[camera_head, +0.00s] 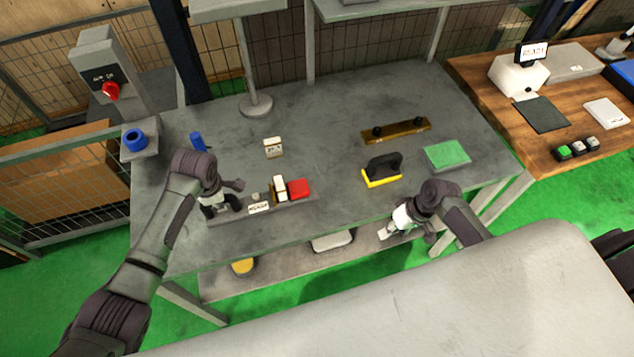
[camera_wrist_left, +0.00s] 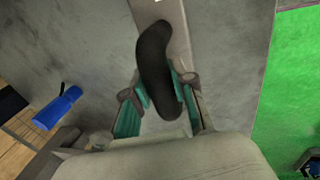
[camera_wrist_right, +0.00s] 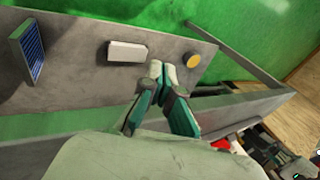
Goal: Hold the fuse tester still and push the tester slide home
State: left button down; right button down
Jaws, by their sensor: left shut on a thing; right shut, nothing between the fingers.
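The fuse tester (camera_head: 306,203) is a long grey base near the table's front left edge. It carries a small white label plate (camera_head: 259,208), an upright white-and-brown block (camera_head: 279,187) and a red block (camera_head: 298,188) towards its right end. I cannot tell which part is the slide. My left gripper (camera_head: 224,204) is at the base's left end, shut on a black curved handle (camera_wrist_left: 153,60). In the left wrist view the fingers (camera_wrist_left: 160,92) stand on either side of it. My right gripper (camera_head: 392,231) is shut and empty by the table's front edge, right of the tester; its fingertips (camera_wrist_right: 162,72) show in the right wrist view.
Behind the tester are a small white-and-brown block (camera_head: 273,147) and a blue cylinder (camera_head: 197,141). A black-handled yellow tool (camera_head: 381,172), a brass bar (camera_head: 400,131) and a green pad (camera_head: 447,154) lie to the right. A lower shelf (camera_wrist_right: 88,95) holds a white box (camera_wrist_right: 128,51).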

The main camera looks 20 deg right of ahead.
jog(key=shift+n+t+y, duration=0.4)
jog(key=shift+n+y, duration=0.2)
jog(key=shift+n, duration=0.1)
jog(key=w+a+r, duration=0.1)
jog(key=r, duration=0.2)
jog(key=w+r, duration=0.2)
jog(key=r, duration=0.1)
jog(key=w+a+r, duration=0.1)
jog(key=w+r, duration=0.1)
jog(key=r, duration=0.1)
jog(key=shift+w+a, duration=0.25)
jog(key=shift+a, duration=0.1)
jog(key=w+a+r+t, duration=0.2)
jog(key=w+a+r, duration=0.1)
jog(key=w+r, duration=0.2)
jog(key=shift+w+a+r+t+h, duration=0.15)
jog(key=shift+w+r+t+h, duration=0.2)
jog(key=shift+w, duration=0.85)
send_near(317, 190)
jog(key=w+f, duration=0.1)
jog(key=f, duration=0.1)
jog(key=w+f, duration=0.2)
jog(key=shift+w+a, duration=0.2)
jog(key=shift+w, duration=0.05)
jog(key=a, duration=0.3)
jog(key=shift+w+a+f, duration=0.1)
jog(key=shift+a+f, duration=0.05)
jog(key=shift+f, duration=0.2)
jog(key=shift+a, duration=0.4)
